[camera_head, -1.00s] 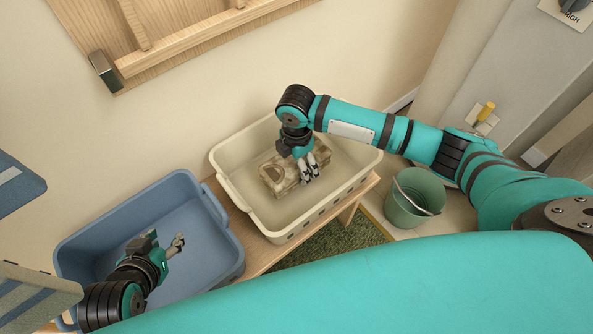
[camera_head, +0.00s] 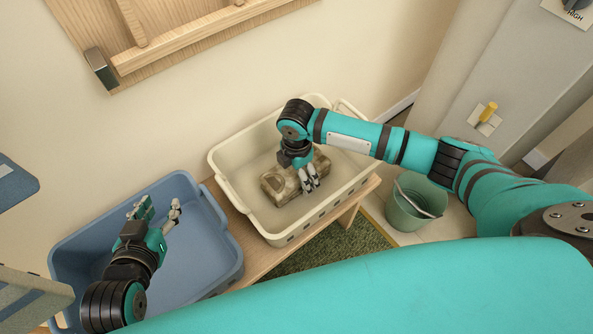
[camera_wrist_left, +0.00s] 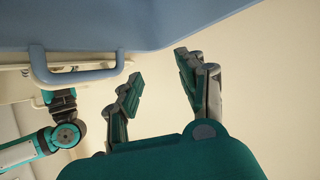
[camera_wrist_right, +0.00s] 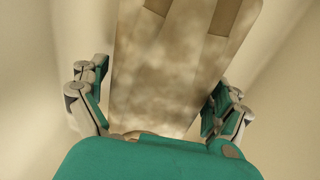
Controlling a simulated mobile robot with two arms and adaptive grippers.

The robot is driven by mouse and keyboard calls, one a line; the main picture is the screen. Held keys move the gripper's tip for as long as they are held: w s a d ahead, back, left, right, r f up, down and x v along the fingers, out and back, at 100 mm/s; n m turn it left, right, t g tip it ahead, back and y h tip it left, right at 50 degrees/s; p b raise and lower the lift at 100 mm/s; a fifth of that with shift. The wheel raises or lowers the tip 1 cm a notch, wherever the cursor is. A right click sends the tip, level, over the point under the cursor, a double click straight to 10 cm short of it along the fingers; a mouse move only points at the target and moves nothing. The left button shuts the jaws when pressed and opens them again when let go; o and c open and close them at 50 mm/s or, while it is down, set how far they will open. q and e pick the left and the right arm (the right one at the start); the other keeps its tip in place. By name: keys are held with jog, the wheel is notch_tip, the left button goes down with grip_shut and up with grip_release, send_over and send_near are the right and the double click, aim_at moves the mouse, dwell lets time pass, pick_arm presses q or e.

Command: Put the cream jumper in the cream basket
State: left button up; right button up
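The cream jumper (camera_head: 279,184) is a folded, mottled cream-and-brown bundle lying on the floor of the cream basket (camera_head: 225,185). My right gripper (camera_head: 309,182) is down inside that basket, over the jumper's right part. In the right wrist view the jumper (camera_wrist_right: 165,75) lies between the spread fingers, with a gap at the left finger; part of it is hidden behind the gripper body. My left gripper (camera_head: 160,208) is open and empty over the blue basket (camera_head: 222,262). Its spread fingers also show in the left wrist view (camera_wrist_left: 162,80).
Both baskets stand side by side on a wooden bench (camera_head: 262,258) against the wall. A green bucket (camera_head: 405,212) stands on the floor to the right. A green rug (camera_head: 340,245) lies in front of the bench. A wooden frame (camera_head: 190,35) hangs on the wall above.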

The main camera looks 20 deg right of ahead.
jog(key=shift+r, duration=0.1)
jog(key=shift+r, duration=0.2)
notch_tip(320, 180, up, 7)
jog(key=p, duration=0.2)
jog(key=shift+f+p, duration=0.15)
jog(key=shift+p, duration=0.15)
notch_tip(320, 180, up, 2)
jog(key=shift+r+p, duration=0.1)
jog(key=shift+p, duration=0.2)
notch_tip(320, 180, up, 2)
jog(key=shift+p, duration=0.35)
jog(key=shift+r, duration=0.45)
pick_arm(q)
jog(key=s+a+f+g+y, duration=0.1)
jog(key=s+a+f+g, duration=0.1)
jog(key=s+g, duration=0.2)
jog(key=s+a+f+g+y, duration=0.1)
jog(key=s+a+f+g, duration=0.1)
jog(key=s, duration=0.6)
jog(key=shift+s+a+f+g, duration=0.2)
jog(key=shift+s+f+g, duration=0.2)
jog(key=shift+f+g, duration=0.6)
jog(key=shift+r, duration=0.15)
